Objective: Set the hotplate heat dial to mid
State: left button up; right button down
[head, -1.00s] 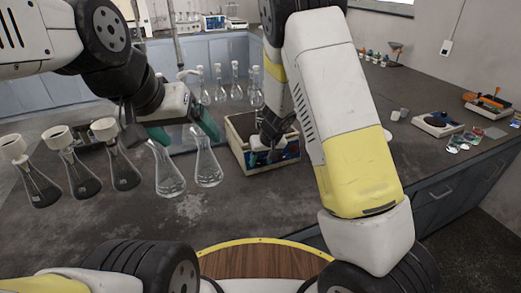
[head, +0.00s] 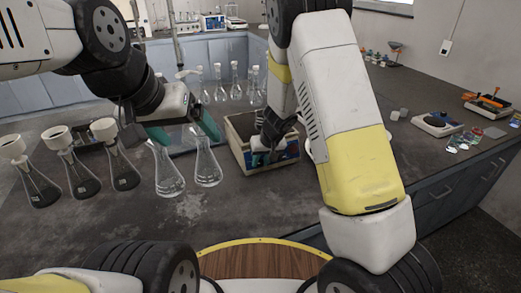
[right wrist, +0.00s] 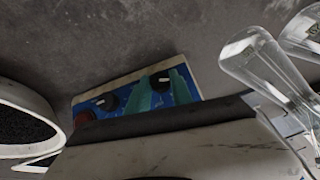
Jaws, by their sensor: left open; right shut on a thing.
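The hotplate (head: 238,152) looks like a beige box on the dark bench, with a blue control panel (head: 288,151) on its front. In the right wrist view the panel (right wrist: 122,96) shows two black dials and a red part. My right gripper (right wrist: 160,90) has its green fingers on either side of one dial (right wrist: 160,79) and is shut on it. The other dial (right wrist: 107,101) is clear of the fingers. I cannot read the dial's setting. In the head view my right gripper (head: 268,153) is partly hidden by its wrist. My left gripper (head: 183,130) is open above the flasks.
Clear flasks (head: 207,168) stand left of the hotplate, and dark flasks with white tops (head: 120,170) further left. Stoppered flasks (head: 220,85) stand behind. A small scale-like device (head: 437,125) is at the right. The bench in front is clear.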

jog(key=m+y, duration=0.1)
jog(key=d+m+y, duration=0.1)
jog(key=y, duration=0.1)
jog(key=shift+w+m+g, duration=0.15)
jog(key=shift+m+g, duration=0.15)
jog(key=shift+g, duration=0.1)
jog(key=m+y, duration=0.3)
jog(key=y, duration=0.1)
jog(key=shift+d+f, duration=0.1)
jog(key=shift+f, duration=0.2)
jog(key=m+y, duration=0.1)
jog(key=m+t+y, duration=0.1)
jog(key=m+y, duration=0.1)
jog(key=shift+d+f+m, duration=0.1)
jog(key=shift+f+m, duration=0.1)
jog(key=shift+m, duration=0.1)
jog(key=m+t+y, duration=0.1)
jog(key=m, duration=0.1)
jog(key=m+t+y, duration=0.1)
jog(key=m, duration=0.1)
jog(key=shift+s+f+y, duration=0.2)
jog(key=shift+y, duration=0.1)
jog(key=shift+t, duration=0.3)
jog(key=c, duration=1.1)
grip_release()
jog(key=shift+c, duration=0.2)
jog(key=v, duration=0.7)
jog(key=shift+s+d, duration=0.15)
jog(key=shift+d, duration=0.1)
